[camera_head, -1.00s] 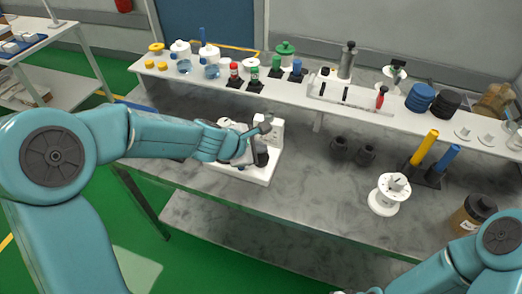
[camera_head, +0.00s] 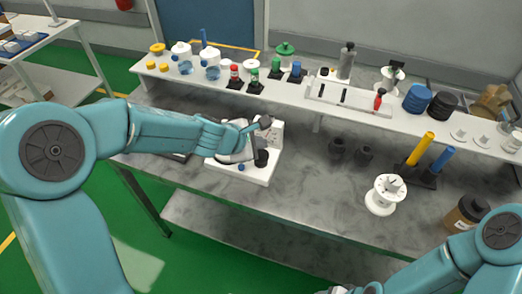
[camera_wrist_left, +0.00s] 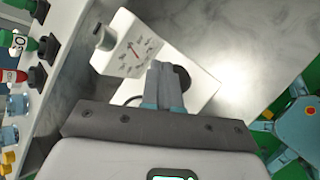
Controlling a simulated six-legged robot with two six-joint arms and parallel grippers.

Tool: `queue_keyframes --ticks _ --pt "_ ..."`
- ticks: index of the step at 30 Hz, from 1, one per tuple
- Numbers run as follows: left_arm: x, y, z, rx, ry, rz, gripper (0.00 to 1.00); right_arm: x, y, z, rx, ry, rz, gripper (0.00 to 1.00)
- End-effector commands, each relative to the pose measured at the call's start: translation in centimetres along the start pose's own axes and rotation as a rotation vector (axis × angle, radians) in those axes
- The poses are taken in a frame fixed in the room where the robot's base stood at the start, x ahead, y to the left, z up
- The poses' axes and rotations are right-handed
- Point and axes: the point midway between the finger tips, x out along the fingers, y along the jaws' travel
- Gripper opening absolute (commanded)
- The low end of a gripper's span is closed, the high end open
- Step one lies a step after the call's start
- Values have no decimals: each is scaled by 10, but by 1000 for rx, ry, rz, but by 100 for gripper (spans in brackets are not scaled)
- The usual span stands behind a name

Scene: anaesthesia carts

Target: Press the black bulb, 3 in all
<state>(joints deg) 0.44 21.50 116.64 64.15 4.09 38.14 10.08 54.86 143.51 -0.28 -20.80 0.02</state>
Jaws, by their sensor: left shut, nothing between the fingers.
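The black bulb (camera_head: 261,158) is a dark round piece on the white base of a gauge device (camera_head: 275,134). In the left wrist view the bulb (camera_wrist_left: 183,77) shows just right of my finger ends, partly hidden behind them. My left gripper (camera_head: 254,148) is at the device. In the left wrist view its fingers (camera_wrist_left: 160,75) are together and empty, pointing at the base beside the bulb. I cannot tell whether they touch the bulb. The gauge face (camera_wrist_left: 135,52) is upright beside them. My right arm enters at the bottom right; its gripper is out of frame.
A raised white shelf (camera_head: 310,92) with bottles and caps runs along the back. A white spool (camera_head: 385,195), yellow and blue rods, and a brown jar (camera_head: 466,213) stand to the right. The grey worktop (camera_head: 300,205) is clear between device and spool.

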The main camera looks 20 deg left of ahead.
Motion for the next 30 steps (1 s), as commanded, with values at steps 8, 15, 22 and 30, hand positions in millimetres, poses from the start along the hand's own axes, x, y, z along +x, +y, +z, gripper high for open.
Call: queue_keyframes --ticks 8,15,22,30 --pt "-20 15 15 1 0 1 0 -27 -10 0 0 0 0 64" --pt "-35 26 26 1 0 0 0 -47 -17 1 0 0 0 64" --pt "-34 25 25 1 0 0 0 -46 -16 1 0 0 0 64" --pt "-34 25 25 1 0 0 0 -46 -16 1 0 0 0 64"
